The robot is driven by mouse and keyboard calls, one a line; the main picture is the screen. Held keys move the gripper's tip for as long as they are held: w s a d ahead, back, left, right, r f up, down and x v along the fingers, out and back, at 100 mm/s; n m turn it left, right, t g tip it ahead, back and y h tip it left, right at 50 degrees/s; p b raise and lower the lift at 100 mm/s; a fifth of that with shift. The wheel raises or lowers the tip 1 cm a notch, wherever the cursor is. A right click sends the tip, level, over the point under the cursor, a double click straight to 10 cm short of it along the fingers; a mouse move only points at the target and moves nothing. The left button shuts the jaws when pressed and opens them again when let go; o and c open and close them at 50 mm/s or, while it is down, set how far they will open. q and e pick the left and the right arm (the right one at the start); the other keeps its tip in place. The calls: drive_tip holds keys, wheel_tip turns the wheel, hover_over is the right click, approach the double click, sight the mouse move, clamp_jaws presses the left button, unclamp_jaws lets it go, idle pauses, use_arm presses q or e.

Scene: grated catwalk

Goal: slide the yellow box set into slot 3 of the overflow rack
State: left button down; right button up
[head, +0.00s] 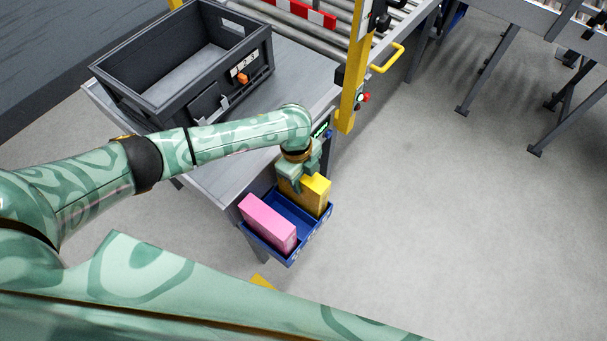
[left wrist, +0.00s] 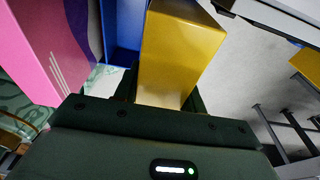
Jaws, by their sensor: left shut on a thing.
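The yellow box set (head: 317,194) stands upright at the far right end of the blue overflow rack (head: 289,263) in the head view. My left gripper (head: 304,181) is above it and shut on it. In the left wrist view the yellow box (left wrist: 178,50) is between the fingers of my left gripper (left wrist: 157,95). A pink box (head: 268,223) stands in the rack's near left end, with an empty blue gap between the two boxes. The gripper hides part of the yellow box, and I cannot tell whether its base touches the rack floor. My right gripper is not in view.
The rack is at the end of a grey table (head: 216,172), which holds a dark open crate (head: 148,99). A yellow post (head: 352,80) with buttons stands behind the rack, beside a roller conveyor (head: 325,43).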

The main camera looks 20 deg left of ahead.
use_arm(q)
drive_tip(key=shift+f+b, duration=0.3)
drive_tip(key=shift+f, duration=0.3)
drive_tip(key=shift+c, duration=1.8)
unclamp_jaws()
wheel_tip(320, 180, up, 8)
drive_tip(key=p, duration=0.7)
drive_tip(key=shift+r+p, duration=0.1)
drive_tip(key=shift+p, duration=0.3)
